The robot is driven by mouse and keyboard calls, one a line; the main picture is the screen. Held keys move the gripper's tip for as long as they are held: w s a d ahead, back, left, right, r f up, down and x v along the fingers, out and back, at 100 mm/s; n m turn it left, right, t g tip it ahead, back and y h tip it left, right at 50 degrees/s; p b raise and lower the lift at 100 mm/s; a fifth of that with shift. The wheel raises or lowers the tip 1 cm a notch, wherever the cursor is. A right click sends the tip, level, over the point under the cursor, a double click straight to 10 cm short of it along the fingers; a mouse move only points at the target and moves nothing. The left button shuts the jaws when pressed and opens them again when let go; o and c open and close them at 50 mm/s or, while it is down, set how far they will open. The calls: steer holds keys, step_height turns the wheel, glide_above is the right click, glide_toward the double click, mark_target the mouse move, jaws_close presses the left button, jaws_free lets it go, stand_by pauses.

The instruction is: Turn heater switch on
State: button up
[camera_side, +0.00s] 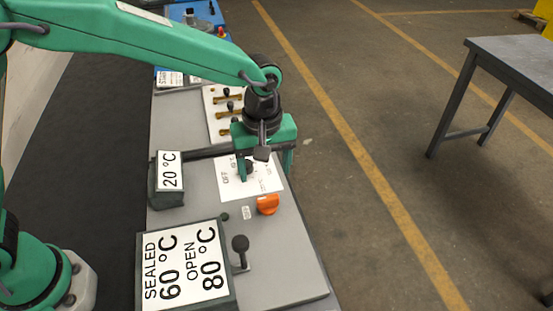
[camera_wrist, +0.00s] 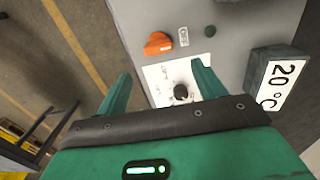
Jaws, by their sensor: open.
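A black rotary knob (camera_wrist: 181,92) sits on a white plate (camera_wrist: 160,76) with small print; in the side view the plate (camera_side: 262,184) shows "OFF". I take this knob as the heater switch, but cannot read a heater label. My gripper (camera_wrist: 161,74) is open and empty, pointing down over the plate, with the knob showing between its fingers in the wrist view. In the side view my gripper (camera_side: 265,164) partly hides the knob and plate. Whether the fingers touch the knob, I cannot tell.
An orange knob (camera_side: 267,204) is in front of the plate. A "20 °C" display (camera_side: 169,178) stands left. A "SEALED 60 °C OPEN 80 °C" sign (camera_side: 185,265) and a black ball lever (camera_side: 240,244) are nearer. Brass-slotted levers (camera_side: 228,98) lie behind. A table (camera_side: 515,60) stands right.

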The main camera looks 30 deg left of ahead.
mark_target(268, 197)
steer(key=shift+d+f, duration=0.2)
steer(key=shift+f, duration=0.1)
steer(key=shift+f, duration=3.8)
steer(key=shift+c, duration=0.4)
steer(key=c, duration=0.9)
